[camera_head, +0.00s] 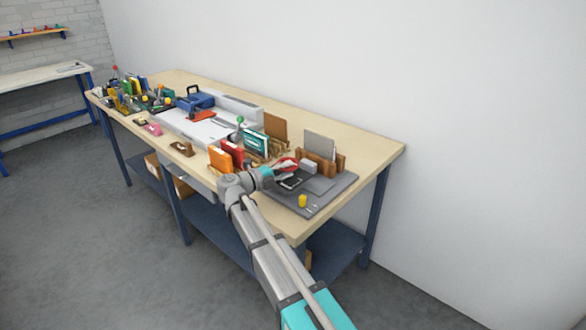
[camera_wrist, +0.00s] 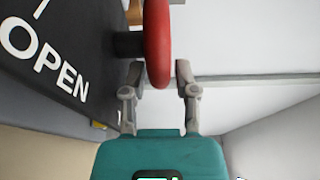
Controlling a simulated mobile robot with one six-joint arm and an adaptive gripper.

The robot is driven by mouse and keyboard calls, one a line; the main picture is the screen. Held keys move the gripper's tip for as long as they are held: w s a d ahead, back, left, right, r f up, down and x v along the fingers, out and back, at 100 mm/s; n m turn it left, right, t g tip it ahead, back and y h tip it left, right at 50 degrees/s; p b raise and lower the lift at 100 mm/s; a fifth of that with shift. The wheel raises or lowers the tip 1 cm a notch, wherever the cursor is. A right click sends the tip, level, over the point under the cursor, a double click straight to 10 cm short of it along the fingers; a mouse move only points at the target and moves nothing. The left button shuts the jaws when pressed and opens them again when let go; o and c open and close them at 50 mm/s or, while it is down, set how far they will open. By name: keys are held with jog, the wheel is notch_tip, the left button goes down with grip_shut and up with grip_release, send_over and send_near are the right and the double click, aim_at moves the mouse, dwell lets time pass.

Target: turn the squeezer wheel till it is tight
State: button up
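The red squeezer wheel (camera_wrist: 157,40) shows edge-on at the top middle of the wrist view. A dark shaft (camera_wrist: 127,44) joins it to a black body (camera_wrist: 60,50) with white OPEN lettering. My gripper (camera_wrist: 158,72) has one finger on each side of the wheel's lower rim. A small gap shows on both sides, so it looks open and not pressed on the rim. In the head view the wheel (camera_head: 286,163) is a small red shape just beyond my gripper (camera_head: 272,175), on the near right of the bench. Contact is too small to tell there.
The wooden bench (camera_head: 375,147) runs along the white wall. A grey mat (camera_head: 335,192) carries a yellow cylinder (camera_head: 302,201). Orange (camera_head: 221,160) and red (camera_head: 232,152) upright items stand left of my gripper. A wooden rack (camera_head: 338,163) stands behind. The bench's right end is bare.

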jog(key=shift+x, duration=1.05)
grip_shut()
